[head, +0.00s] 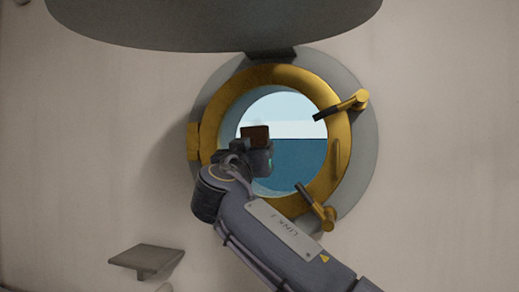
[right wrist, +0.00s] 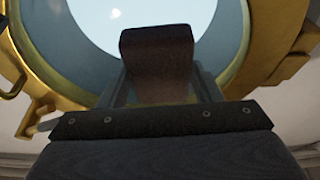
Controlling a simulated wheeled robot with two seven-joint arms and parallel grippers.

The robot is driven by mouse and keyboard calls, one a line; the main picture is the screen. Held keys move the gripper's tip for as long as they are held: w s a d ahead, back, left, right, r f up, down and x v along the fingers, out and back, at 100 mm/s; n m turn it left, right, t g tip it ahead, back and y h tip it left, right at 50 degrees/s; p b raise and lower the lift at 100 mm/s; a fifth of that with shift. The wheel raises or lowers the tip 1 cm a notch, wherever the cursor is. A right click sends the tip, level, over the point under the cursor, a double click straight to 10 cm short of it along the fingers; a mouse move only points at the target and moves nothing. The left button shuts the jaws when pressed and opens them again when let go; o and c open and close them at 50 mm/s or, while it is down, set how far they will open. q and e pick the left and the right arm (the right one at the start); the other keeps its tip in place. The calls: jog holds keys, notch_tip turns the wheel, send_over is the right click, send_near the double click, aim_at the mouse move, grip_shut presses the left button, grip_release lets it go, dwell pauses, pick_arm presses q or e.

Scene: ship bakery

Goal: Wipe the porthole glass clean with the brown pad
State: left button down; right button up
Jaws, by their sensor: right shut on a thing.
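The porthole glass (head: 300,160) shows pale sky above and dark blue sea below, inside a brass ring (head: 283,76) on the wall. A paler, hazy patch shows low on the glass. My right gripper (head: 257,147) is in front of the left part of the glass, shut on the brown pad (head: 254,132). The right wrist view shows the pad (right wrist: 157,55) upright between the fingers (right wrist: 160,92), facing the glass. I cannot tell whether the pad touches the glass. My arm and gripper hide the lower left of the porthole. My left gripper is not in view.
Two brass clamps with dark handles, an upper one (head: 345,105) and a lower one (head: 318,208), jut from the ring's right side. A brass hinge (head: 193,141) is at its left. A small shelf (head: 147,257) sticks out at lower left. A dark rounded shape (head: 215,25) hangs above.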

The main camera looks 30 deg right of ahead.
aim_at(242, 136)
jog(key=shift+w+a+r+p, duration=0.45)
jog(key=shift+w+r+p, duration=0.1)
jog(key=shift+r+p, duration=0.15)
jog(key=shift+w+a+r+p, duration=0.4)
jog(key=shift+w+r+p, duration=0.1)
jog(key=shift+r+p, duration=0.2)
jog(key=shift+s+d+f+b, duration=0.15)
jog(key=shift+s+d+b, duration=0.85)
jog(key=shift+s, duration=0.1)
jog(key=shift+s+d+b, duration=1)
jog(key=shift+s+d, duration=0.55)
jog(key=shift+s, duration=0.25)
jog(key=shift+s+d+b, duration=0.8)
jog(key=shift+s+d, duration=0.4)
jog(key=shift+s, duration=0.25)
jog(key=shift+w+a, duration=0.1)
jog(key=shift+a, duration=0.05)
